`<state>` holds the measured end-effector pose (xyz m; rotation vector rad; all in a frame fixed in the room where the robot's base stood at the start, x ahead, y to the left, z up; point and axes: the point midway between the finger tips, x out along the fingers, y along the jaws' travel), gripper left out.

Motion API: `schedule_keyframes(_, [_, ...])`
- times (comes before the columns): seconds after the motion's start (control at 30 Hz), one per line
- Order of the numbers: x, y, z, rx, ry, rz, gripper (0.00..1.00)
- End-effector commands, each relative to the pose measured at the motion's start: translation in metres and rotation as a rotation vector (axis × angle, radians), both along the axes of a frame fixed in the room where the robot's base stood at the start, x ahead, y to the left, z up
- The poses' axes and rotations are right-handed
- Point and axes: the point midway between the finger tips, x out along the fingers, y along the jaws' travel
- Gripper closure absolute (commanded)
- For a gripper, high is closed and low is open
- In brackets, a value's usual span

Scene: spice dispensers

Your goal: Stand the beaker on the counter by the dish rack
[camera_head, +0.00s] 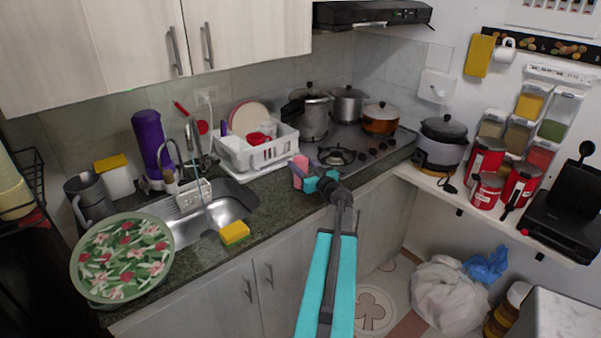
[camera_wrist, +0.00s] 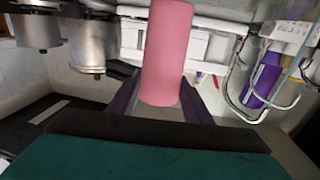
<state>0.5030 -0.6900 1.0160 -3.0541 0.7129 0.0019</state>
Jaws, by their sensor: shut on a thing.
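The pink beaker (camera_head: 300,163) is at the counter's front edge, just right of the dish rack, in the head view. In the wrist view the beaker (camera_wrist: 167,50) is a plain pink cylinder between the dark fingers. My gripper (camera_head: 306,178) is shut on it; in the wrist view the fingers (camera_wrist: 160,103) sit on both sides of its lower-pictured end. The white dish rack (camera_head: 262,158) stands on the dark counter (camera_head: 262,205), between sink and stove. I cannot tell whether the beaker touches the counter.
The stove (camera_head: 365,150) with several pots is to the right of the rack. The sink (camera_head: 225,210), faucet (camera_head: 190,140) and yellow sponge (camera_head: 234,232) are to the left. A strip of counter in front of the rack is clear.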

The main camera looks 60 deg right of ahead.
Motion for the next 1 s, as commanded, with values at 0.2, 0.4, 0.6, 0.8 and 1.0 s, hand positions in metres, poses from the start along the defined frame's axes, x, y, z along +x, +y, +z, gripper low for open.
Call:
schedule_keyframes(0.2, [-0.0033, -0.0031, -0.0098, 0.000, -0.001, -0.005, 0.77])
schedule_keyframes(0.4, [-0.0044, -0.0044, -0.0090, 0.000, -0.001, -0.007, 0.77])
schedule_keyframes(0.6, [-0.0050, -0.0048, -0.0094, 0.000, -0.001, -0.007, 0.77])
schedule_keyframes(0.8, [-0.0053, -0.0049, -0.0123, 0.000, 0.000, -0.008, 0.46])
schedule_keyframes(1.0, [-0.0056, -0.0051, -0.0123, 0.000, -0.001, -0.008, 0.36])
